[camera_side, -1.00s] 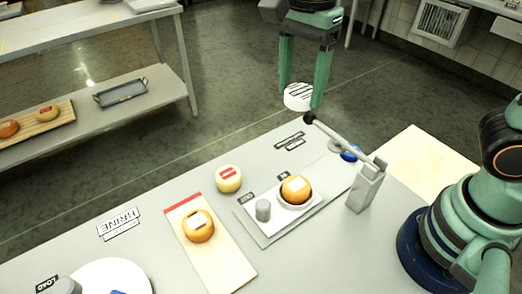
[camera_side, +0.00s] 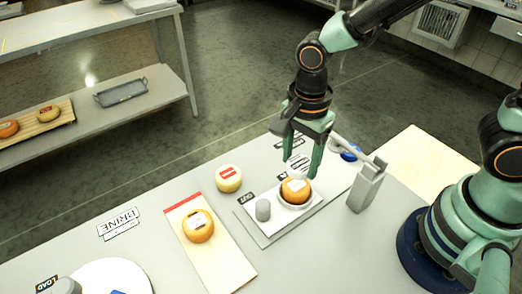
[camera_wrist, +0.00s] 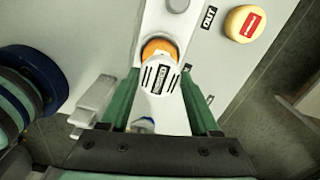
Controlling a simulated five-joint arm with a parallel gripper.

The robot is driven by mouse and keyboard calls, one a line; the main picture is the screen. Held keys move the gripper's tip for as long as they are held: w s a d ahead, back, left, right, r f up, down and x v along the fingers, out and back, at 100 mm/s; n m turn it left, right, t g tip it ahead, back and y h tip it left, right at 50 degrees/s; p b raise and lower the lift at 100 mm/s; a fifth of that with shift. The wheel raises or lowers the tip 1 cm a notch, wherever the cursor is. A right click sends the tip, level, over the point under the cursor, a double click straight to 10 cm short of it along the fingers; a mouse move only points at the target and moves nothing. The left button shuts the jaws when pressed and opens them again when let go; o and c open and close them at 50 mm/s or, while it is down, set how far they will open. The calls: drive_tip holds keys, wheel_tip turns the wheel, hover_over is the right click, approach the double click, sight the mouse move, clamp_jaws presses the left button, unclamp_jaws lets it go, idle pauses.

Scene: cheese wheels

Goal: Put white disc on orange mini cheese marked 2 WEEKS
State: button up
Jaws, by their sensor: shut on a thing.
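My gripper (camera_side: 297,163) is shut on the white disc (camera_side: 300,160), which has dark printed lines and a label on top. In the wrist view the disc (camera_wrist: 160,79) covers much of this cheese (camera_wrist: 158,46). Another orange cheese (camera_side: 199,228) with a small label lies on the wooden board (camera_side: 223,270). The writing on both orange cheeses is too small to read.
A pale yellow cheese with a red label (camera_side: 228,178) stands behind the board. A small grey cylinder (camera_side: 263,210) is left of the holder, and a grey post with a lever (camera_side: 365,188) is right of it. A white plate (camera_side: 112,272) lies front left.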

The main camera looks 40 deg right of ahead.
sight(298, 174)
drive_tip(key=shift+f, duration=2.1)
drive_tip(key=shift+f, duration=0.15)
drive_tip(key=o, duration=1.3)
drive_tip(key=shift+o, duration=0.2)
